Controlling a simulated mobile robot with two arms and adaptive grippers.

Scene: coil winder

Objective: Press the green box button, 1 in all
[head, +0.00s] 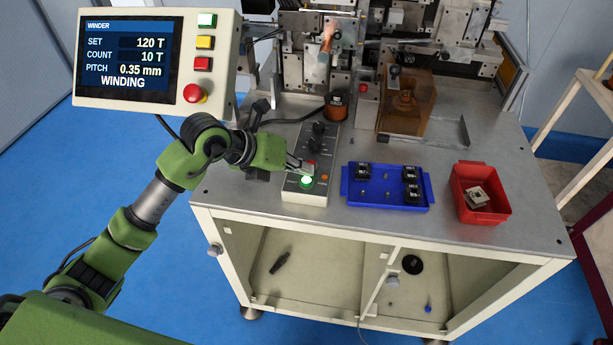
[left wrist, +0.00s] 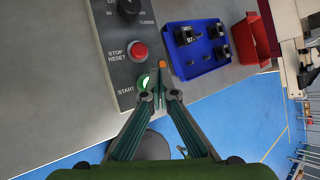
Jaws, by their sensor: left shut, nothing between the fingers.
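The control box (head: 312,150) stands on the metal table. Its green button (head: 306,182) is lit and sits at the near end, below a red button (head: 311,165). In the left wrist view the green button (left wrist: 143,82) is marked START and the red one (left wrist: 138,51) STOP RESET. My left gripper (head: 306,170) is shut and empty, with its fingertips close above the box. In the left wrist view its tips (left wrist: 160,92) lie beside the green button and partly overlap its edge. I cannot tell whether they touch it. My right gripper is not in view.
A blue tray (head: 388,204) with several black parts lies right of the box, then a red bin (head: 462,208) with a metal part. A panel screen (head: 126,55) reads WINDING, count 10 T. The winding machine (head: 330,55) stands behind.

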